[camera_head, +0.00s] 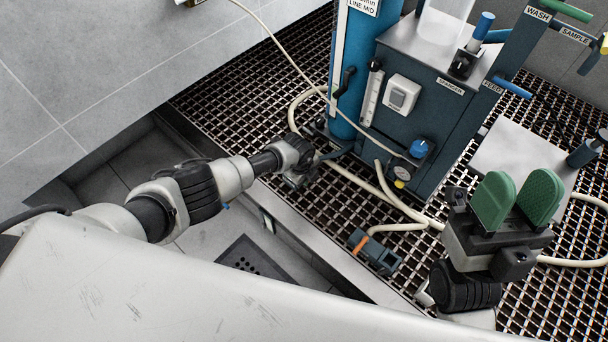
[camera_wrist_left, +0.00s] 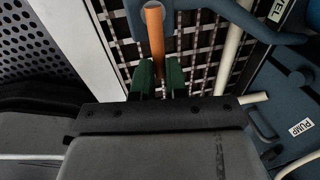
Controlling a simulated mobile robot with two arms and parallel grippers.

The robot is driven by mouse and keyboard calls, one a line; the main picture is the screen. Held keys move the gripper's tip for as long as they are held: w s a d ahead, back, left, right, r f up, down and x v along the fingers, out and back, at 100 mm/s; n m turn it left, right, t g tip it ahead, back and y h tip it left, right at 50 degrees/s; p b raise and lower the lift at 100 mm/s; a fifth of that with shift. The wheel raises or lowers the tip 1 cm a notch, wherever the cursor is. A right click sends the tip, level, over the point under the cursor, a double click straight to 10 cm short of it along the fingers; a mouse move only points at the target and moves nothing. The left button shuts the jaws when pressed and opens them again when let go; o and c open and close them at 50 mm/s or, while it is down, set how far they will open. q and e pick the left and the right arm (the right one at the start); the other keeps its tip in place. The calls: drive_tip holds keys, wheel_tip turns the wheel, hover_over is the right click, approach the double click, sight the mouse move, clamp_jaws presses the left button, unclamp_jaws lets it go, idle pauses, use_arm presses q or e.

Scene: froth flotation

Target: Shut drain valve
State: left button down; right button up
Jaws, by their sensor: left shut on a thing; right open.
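In the left wrist view, an orange bar (camera_wrist_left: 154,32), which looks like the drain valve's handle, runs up from between the green fingertips of my left gripper (camera_wrist_left: 160,76). The gripper is shut on it; a dark blue part lies beyond its far end. In the head view my left gripper (camera_head: 301,168) is at the foot of the blue column (camera_head: 352,65); its fingers and the valve are mostly hidden there. My right gripper (camera_head: 516,205) is open and empty, its green pads apart, above the grating at the right.
The blue machine cabinet (camera_head: 420,110) stands on the metal grating (camera_head: 250,75). Cream hoses (camera_head: 395,200) curve around its base. A small blue-grey unit with an orange part (camera_head: 374,252) lies on the grating in front. A grey plate (camera_head: 525,155) is at the right.

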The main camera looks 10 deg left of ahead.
idle(0.4)
use_arm(q)
drive_tip(key=c, duration=1.1)
unclamp_jaws()
drive_tip(key=shift+c, duration=0.2)
